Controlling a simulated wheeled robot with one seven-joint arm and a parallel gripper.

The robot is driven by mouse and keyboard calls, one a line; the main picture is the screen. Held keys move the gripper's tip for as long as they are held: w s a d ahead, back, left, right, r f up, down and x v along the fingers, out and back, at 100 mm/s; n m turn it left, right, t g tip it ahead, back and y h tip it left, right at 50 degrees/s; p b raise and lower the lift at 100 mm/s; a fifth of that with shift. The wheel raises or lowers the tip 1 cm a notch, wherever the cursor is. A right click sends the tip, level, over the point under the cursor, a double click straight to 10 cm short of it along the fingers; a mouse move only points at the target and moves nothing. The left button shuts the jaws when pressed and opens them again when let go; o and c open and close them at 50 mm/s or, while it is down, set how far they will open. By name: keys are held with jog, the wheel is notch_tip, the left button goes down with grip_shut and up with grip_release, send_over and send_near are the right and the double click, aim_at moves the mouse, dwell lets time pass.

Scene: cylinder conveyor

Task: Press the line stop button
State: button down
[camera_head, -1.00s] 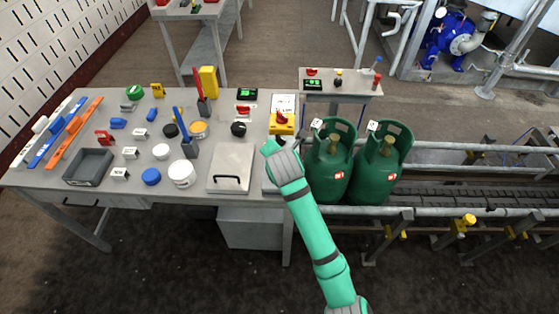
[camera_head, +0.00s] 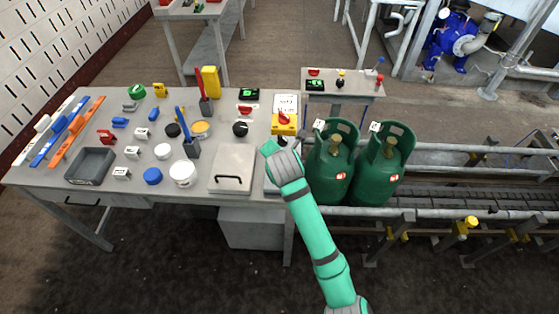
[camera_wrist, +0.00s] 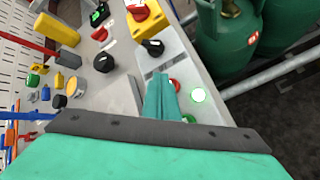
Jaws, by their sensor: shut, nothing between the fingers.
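A grey control panel (camera_wrist: 172,50) lies along the bench edge in the wrist view. It carries a red button (camera_wrist: 175,86), a glowing white-green round button or lamp (camera_wrist: 198,94), a partly covered green button (camera_wrist: 189,118) and a black knob (camera_wrist: 153,47). My gripper (camera_wrist: 160,80) is shut and empty, its teal fingers over the panel just left of the red button. I cannot tell whether they touch the panel. In the head view my gripper (camera_head: 269,148) hides most of the panel. No label naming the line stop button is readable.
A yellow box with a red rotary switch (camera_head: 284,121) stands just beyond the panel. Two green gas cylinders (camera_head: 332,162) (camera_head: 386,165) stand close to the right by the conveyor (camera_head: 450,196).

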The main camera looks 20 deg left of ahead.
jog(key=shift+d, duration=0.35)
jog(key=shift+f, duration=0.1)
jog(key=shift+f, duration=0.1)
jog(key=shift+a+f, duration=0.15)
jog(key=shift+f, duration=0.05)
